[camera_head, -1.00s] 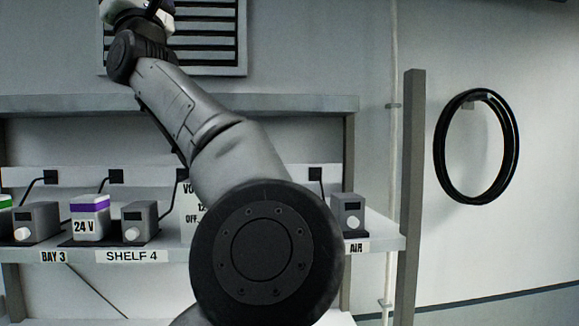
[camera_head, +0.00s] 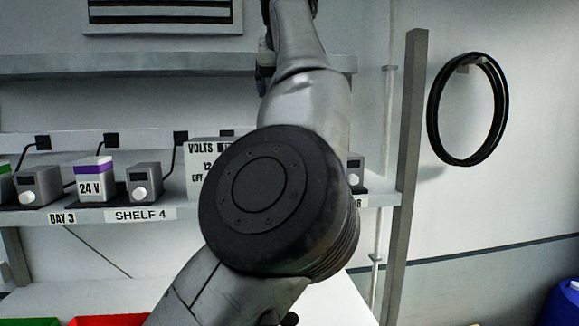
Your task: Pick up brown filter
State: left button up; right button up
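No brown filter shows in the head view. One of my arms fills the middle of the picture, with its large round dark joint in front of the shelf. Its forearm rises to the top edge, where the wrist is cut off, so its gripper is out of the picture. I cannot tell which arm it is. My other gripper does not show either. The arm hides part of the shelf behind it.
A shelf (camera_head: 100,214) marked BAY 3 and SHELF 4 carries small grey units (camera_head: 145,183), a 24 V box (camera_head: 92,180) and a VOLTS box (camera_head: 200,172). A post (camera_head: 406,170), black hose ring (camera_head: 433,110) and blue container (camera_head: 562,305) stand right. A red bin (camera_head: 105,321) shows at bottom left.

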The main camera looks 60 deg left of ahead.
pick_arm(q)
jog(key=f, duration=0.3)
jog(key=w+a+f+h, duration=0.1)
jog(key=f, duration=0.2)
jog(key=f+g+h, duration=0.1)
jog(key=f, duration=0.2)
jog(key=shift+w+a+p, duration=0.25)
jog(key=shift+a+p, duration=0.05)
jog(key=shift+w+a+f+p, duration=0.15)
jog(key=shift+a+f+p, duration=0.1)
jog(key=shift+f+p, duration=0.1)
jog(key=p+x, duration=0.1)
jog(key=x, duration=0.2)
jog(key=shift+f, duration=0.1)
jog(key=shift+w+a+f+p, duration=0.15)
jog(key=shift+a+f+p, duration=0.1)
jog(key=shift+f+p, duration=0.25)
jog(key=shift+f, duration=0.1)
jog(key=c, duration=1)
